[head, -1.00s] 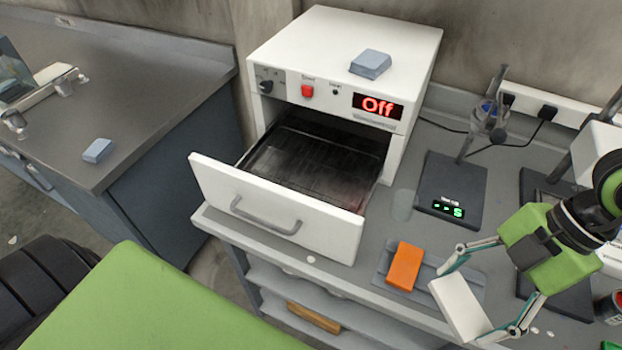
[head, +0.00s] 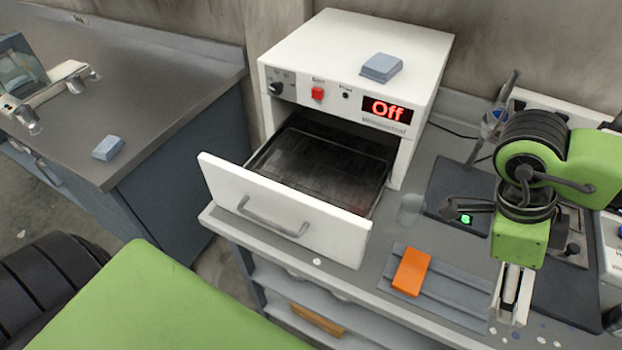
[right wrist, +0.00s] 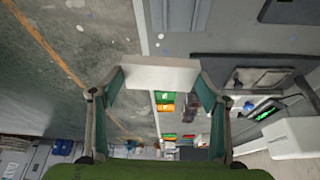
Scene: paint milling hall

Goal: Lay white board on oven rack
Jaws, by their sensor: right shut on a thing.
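My right gripper (head: 512,292) is shut on the white board (right wrist: 160,77), which spans between its two fingers in the right wrist view. In the head view the arm and gripper hide much of the board, at the right side of the bench. The white oven (head: 350,70) stands left of the gripper with its drawer front (head: 285,208) pulled out. The dark oven rack (head: 318,170) lies inside the open drawer, and no board is on it. The oven display reads "Off". My left gripper is not in view.
An orange block (head: 411,271) lies on a grey tray (head: 455,292) between the oven and the gripper. A blue-grey block (head: 381,67) sits on the oven, another (head: 107,147) on the left counter. A scale with a stand (head: 455,190) is behind the gripper.

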